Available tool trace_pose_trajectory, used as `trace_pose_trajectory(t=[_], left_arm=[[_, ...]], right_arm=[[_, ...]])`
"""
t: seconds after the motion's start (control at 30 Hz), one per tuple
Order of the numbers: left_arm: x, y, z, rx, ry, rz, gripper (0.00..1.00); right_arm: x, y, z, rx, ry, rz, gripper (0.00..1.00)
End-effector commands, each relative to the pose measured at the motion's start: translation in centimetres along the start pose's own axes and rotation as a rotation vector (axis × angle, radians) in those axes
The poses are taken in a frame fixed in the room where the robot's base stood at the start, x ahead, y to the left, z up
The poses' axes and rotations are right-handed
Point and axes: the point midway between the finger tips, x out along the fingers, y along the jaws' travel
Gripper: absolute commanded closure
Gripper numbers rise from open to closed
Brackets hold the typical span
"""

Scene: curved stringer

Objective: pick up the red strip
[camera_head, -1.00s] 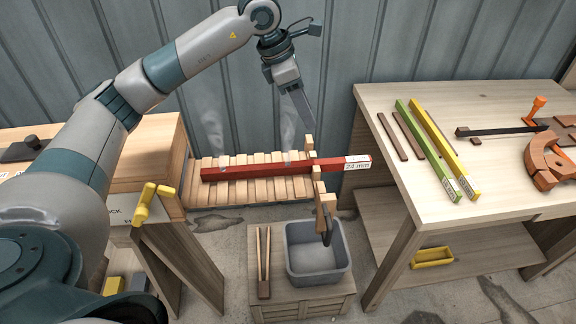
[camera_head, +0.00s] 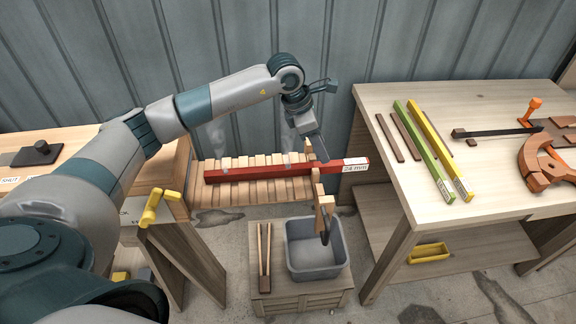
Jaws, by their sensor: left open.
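The red strip (camera_head: 262,172) lies level across the slatted wooden rack in the middle of the view. Its right end has a white label reading "24 mm" and sticks out past the slats. My left gripper (camera_head: 322,152) reaches down from above, its finger tip just over the strip near the labelled end. It is open, with nothing seen between its fingers. From this angle I cannot tell whether it touches the strip. My right gripper is not in view.
The right table (camera_head: 372,101) holds a green strip (camera_head: 424,150), a yellow strip (camera_head: 440,150), thin brown strips and an orange clamp (camera_head: 552,160). A grey bin (camera_head: 316,274) and wooden tongs (camera_head: 264,258) sit on a low crate in front. A wooden bench stands at left.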

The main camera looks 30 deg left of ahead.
Motion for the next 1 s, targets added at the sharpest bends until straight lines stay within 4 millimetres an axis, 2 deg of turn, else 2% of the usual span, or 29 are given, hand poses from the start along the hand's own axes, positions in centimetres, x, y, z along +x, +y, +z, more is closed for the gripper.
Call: trace_pose_trajectory(t=[0.13, 0.47, 0.63, 1.0], left_arm=[[0.8, -0.1, 0.0, -0.001, 0.0, -0.001, 0.59], [0.9, -0.1, 0.0, 0.0, 0.0, -0.001, 0.59], [1.4, -0.3, 0.2, 0.0, 0.0, -0.001, 0.59], [5.3, -0.8, 0.6, -0.002, 0.001, -0.003, 0.59]], right_arm=[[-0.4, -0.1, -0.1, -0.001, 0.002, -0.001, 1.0], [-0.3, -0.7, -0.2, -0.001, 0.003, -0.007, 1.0], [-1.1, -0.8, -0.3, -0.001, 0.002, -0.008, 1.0], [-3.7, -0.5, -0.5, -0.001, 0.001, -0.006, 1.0]])
